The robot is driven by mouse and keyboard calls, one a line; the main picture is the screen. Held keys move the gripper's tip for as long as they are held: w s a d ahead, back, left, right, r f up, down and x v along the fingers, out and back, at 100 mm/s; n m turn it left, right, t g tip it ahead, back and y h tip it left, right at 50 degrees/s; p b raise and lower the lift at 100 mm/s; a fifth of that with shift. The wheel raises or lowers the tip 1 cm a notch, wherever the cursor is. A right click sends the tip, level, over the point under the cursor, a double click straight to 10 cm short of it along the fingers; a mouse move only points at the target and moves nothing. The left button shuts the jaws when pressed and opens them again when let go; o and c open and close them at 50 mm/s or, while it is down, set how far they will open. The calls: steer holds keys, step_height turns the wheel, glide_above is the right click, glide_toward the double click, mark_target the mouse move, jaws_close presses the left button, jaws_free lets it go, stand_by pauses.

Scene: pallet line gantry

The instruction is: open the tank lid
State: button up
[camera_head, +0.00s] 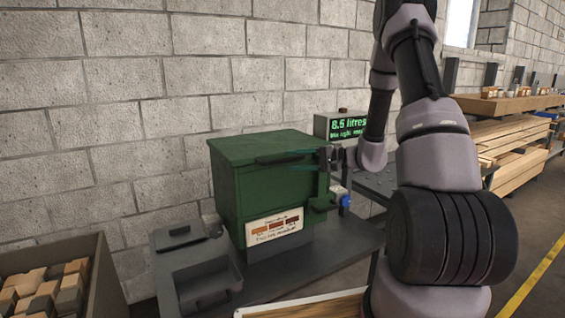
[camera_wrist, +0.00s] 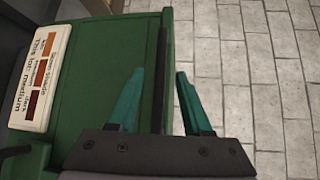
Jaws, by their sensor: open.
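The green tank (camera_head: 285,190) stands on a grey bench, with a colour-swatch label (camera_head: 274,226) low on its front. Its lid (camera_head: 250,146) lies flat on top and looks closed. A dark handle bar (camera_head: 283,157) runs along the lid's front edge. My gripper (camera_head: 295,162) reaches in from the right along the front of the lid, near the bar. In the wrist view my gripper's teal fingers (camera_wrist: 159,76) are apart, one on each side of the dark bar (camera_wrist: 162,55). Whether either finger touches it I cannot tell.
A display (camera_head: 347,127) reading 8.5 litres stands behind the tank. A tap with a blue part (camera_head: 344,200) is at its right. A dark tray (camera_head: 208,284) lies on the bench (camera_head: 330,255) in front. A bin (camera_head: 103,270) of blocks stands lower left. A block wall (camera_head: 120,100) is behind.

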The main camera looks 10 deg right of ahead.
mark_target(286, 160)
steer(key=shift+x, duration=2.25)
jaws_close()
